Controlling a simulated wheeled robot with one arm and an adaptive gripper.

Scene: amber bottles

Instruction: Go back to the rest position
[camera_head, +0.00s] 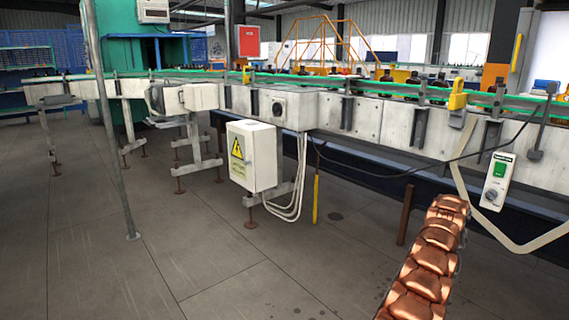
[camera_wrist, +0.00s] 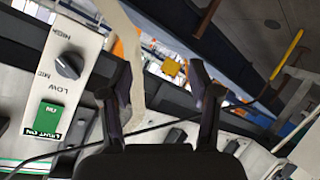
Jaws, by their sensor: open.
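My gripper (camera_wrist: 160,78) shows in the wrist view with its two dark fingers spread apart. It is open, and nothing is between the fingertips. The white control box (camera_wrist: 62,75) with a green switch and a dark knob is to the left of the fingers in that view, apart from them. In the head view the same control box (camera_head: 495,182) hangs at the right on the conveyor's front. I cannot make out my gripper in the head view.
A long pale conveyor (camera_head: 370,120) runs across the head view, with several dark bottles (camera_head: 386,76) along it. A white electrical cabinet (camera_head: 254,158) with a warning sign hangs below. A thin grey post (camera_head: 113,130) stands at left.

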